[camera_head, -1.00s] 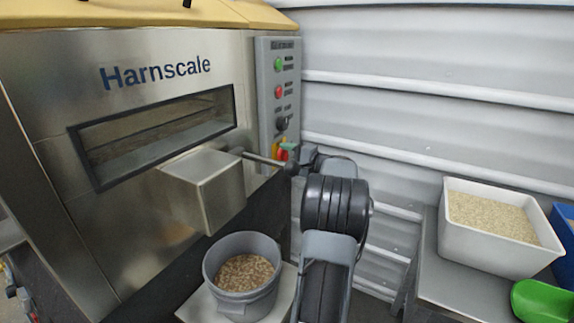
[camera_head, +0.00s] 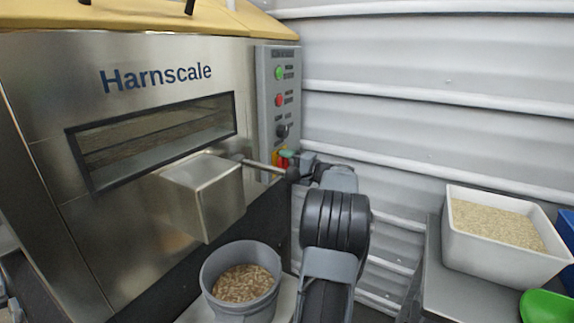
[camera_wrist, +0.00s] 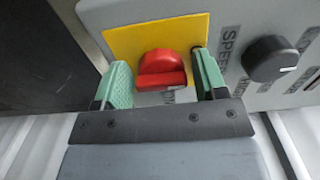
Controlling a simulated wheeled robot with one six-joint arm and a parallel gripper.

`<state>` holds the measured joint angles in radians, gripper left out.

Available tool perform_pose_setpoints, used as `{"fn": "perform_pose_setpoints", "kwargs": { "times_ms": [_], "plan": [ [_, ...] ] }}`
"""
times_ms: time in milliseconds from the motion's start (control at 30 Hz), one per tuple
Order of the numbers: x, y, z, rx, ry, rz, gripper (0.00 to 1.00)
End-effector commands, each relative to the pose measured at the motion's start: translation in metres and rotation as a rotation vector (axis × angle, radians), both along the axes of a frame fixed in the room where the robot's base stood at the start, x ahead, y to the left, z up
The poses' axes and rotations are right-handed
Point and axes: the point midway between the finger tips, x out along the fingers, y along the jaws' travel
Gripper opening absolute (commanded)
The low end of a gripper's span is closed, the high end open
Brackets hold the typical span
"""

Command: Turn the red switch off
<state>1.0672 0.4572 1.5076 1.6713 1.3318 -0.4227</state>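The red switch (camera_wrist: 161,70) is a round knob with a raised bar on a yellow plate (camera_wrist: 120,42), low on the grey control panel (camera_head: 266,95). In the wrist view its bar lies roughly across the picture. My gripper (camera_wrist: 160,82) is open, with one green-padded finger on each side of the switch. I cannot tell whether the pads touch it; small gaps show on both sides. The label under the switch is mostly hidden by the gripper. In the head view, my gripper (camera_head: 287,158) and arm cover most of the switch.
Above the switch on the panel are a black speed knob (camera_wrist: 271,58), a red button (camera_head: 280,100) and a green button (camera_head: 280,73). A metal spout (camera_head: 205,195) juts out left of my gripper. A grey bucket of pellets (camera_head: 212,262) stands below. A white bin (camera_head: 490,256) is at right.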

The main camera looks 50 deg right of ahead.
Motion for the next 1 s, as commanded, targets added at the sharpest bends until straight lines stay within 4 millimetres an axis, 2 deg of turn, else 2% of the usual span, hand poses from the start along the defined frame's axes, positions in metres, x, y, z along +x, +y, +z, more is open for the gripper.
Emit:
{"fn": "perform_pose_setpoints", "kwargs": {
  "times_ms": [33,100,333,467,1000],
  "plan": [
    [0.000,0.000,0.000,0.001,0.000,-0.001,0.70],
    [0.000,-0.001,0.000,0.001,0.000,-0.002,0.77],
    [-0.001,-0.001,0.000,0.001,-0.001,-0.003,0.77],
    [-0.009,-0.004,0.001,0.002,0.000,-0.005,0.77],
    [-0.106,-0.027,0.002,0.002,-0.001,-0.005,0.77]
  ]
}}
